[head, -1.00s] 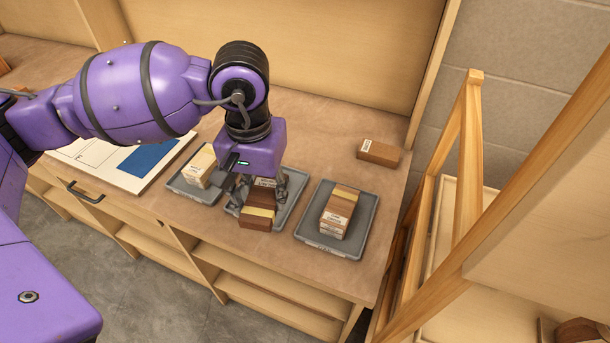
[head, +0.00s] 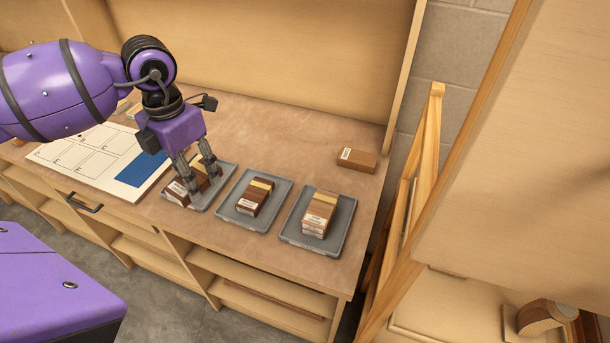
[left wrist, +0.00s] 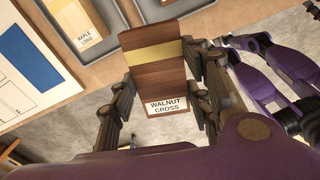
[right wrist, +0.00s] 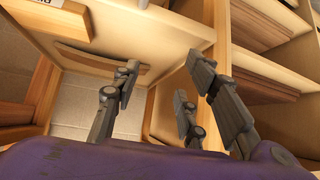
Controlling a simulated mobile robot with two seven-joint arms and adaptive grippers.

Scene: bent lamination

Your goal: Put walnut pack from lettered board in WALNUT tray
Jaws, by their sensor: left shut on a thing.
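My left gripper (head: 202,181) is shut on a dark brown walnut pack (head: 178,193) with a pale band, which hangs over the front of the left tray (head: 224,175). The left wrist view shows the pack (left wrist: 158,75) between the fingers, its label reading WALNUT CROSS. A pale pack (left wrist: 85,22) labelled MAPLE LONG lies in a grey tray beyond. The middle tray (head: 233,217) holds a dark brown banded pack (head: 255,197). The lettered board (head: 75,163) is to the left, partly behind my arm. My right gripper (right wrist: 163,75) is open and empty. Tray labels are not readable.
The right tray (head: 290,232) holds stacked brown packs (head: 319,212). A loose brown block (head: 356,160) lies at the back right of the bench. A wooden frame (head: 412,185) stands beside the bench's right end.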

